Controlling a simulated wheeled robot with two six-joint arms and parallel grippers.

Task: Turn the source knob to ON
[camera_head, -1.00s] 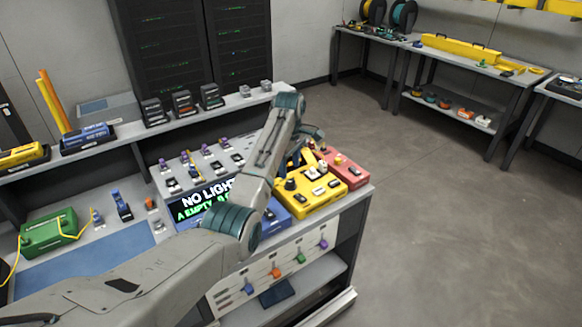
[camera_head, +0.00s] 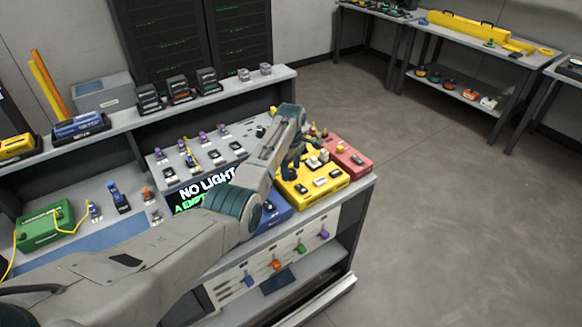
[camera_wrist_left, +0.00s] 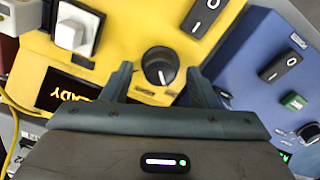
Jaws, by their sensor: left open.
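The yellow box (camera_head: 325,186) stands on the bench, between a blue box and a red box. In the left wrist view, the yellow box (camera_wrist_left: 120,30) carries a round black knob (camera_wrist_left: 158,62) with a pale pointer line. My left gripper (camera_wrist_left: 158,78) is open, with one finger on each side of the knob and a gap visible to both. I cannot tell whether the fingertips touch the box face. In the head view my left gripper (camera_head: 291,166) is over the left part of the yellow box and hides the knob. My right gripper is not in view.
A black rocker switch (camera_wrist_left: 205,16), a white connector (camera_wrist_left: 75,30) and a lit display (camera_wrist_left: 68,92) are near the knob. The blue box (camera_wrist_left: 262,60) is close beside the right finger. The red box (camera_head: 347,157) stands behind the yellow one. The floor at right is clear.

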